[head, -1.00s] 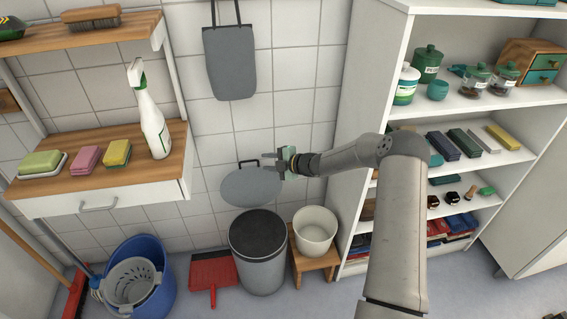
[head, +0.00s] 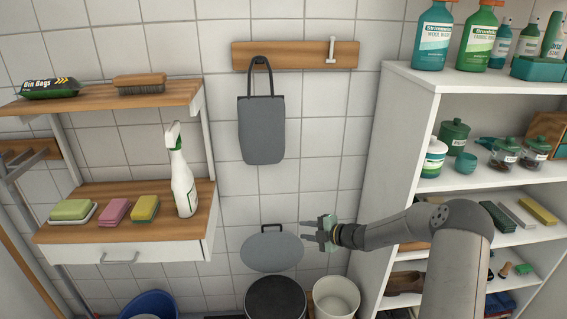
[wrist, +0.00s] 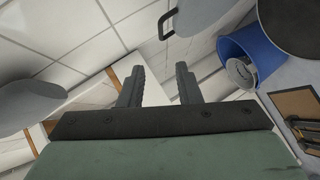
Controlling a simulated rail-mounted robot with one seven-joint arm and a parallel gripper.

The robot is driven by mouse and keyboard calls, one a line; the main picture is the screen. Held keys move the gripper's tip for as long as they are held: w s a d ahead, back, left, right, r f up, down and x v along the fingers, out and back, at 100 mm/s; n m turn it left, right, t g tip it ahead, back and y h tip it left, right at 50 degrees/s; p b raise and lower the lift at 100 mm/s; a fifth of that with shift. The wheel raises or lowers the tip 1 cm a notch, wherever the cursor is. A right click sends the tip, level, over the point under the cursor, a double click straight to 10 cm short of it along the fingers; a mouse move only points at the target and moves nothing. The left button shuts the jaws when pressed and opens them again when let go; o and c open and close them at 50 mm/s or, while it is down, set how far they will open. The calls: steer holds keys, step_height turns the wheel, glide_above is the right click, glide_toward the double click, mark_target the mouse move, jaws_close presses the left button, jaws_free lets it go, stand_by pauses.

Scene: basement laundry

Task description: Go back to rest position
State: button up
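My gripper (head: 318,234) is in front of the tiled wall, just right of the round grey lid (head: 272,250) and left of the white shelf unit. In the wrist view, its two dark fingers (wrist: 158,88) stand apart with nothing between them, so it is open and empty. My arm reaches in from the lower right of the head view. The lid, with its black handle, also shows at the top of the wrist view (wrist: 205,14).
A grey bag (head: 261,130) hangs from a wooden hook rail (head: 296,54). The dark bin (head: 275,298) and white bucket (head: 336,296) stand below my gripper. A drawer shelf (head: 140,248) with a spray bottle (head: 182,178) is left, the stocked shelf unit (head: 398,150) right.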

steer(key=s+a+r+n+g+h+p, duration=0.1)
steer(key=s+a+r+n+g, duration=0.2)
steer(key=s+r+n, duration=0.35)
steer(key=s+a+r+n+g+h+p, duration=0.1)
steer(key=s+a+r+n+g, duration=0.15)
steer(key=s+n, duration=0.7)
steer(key=s+a+r+n+g+h+p, duration=0.1)
steer(key=s+a+r+n+g+h, duration=0.15)
steer(key=s+r+n, duration=0.55)
steer(key=s+d+r+n+h+p, duration=0.1)
steer(key=s+d+r+n+h, duration=0.1)
steer(key=s+n, duration=0.8)
steer(key=s+d+r+n+h+p, duration=0.1)
steer(key=s+d+n+h, duration=0.3)
steer(key=s+n, duration=0.6)
steer(key=d+r+n, duration=0.1)
steer(key=n, duration=0.3)
steer(key=shift+d, duration=0.3)
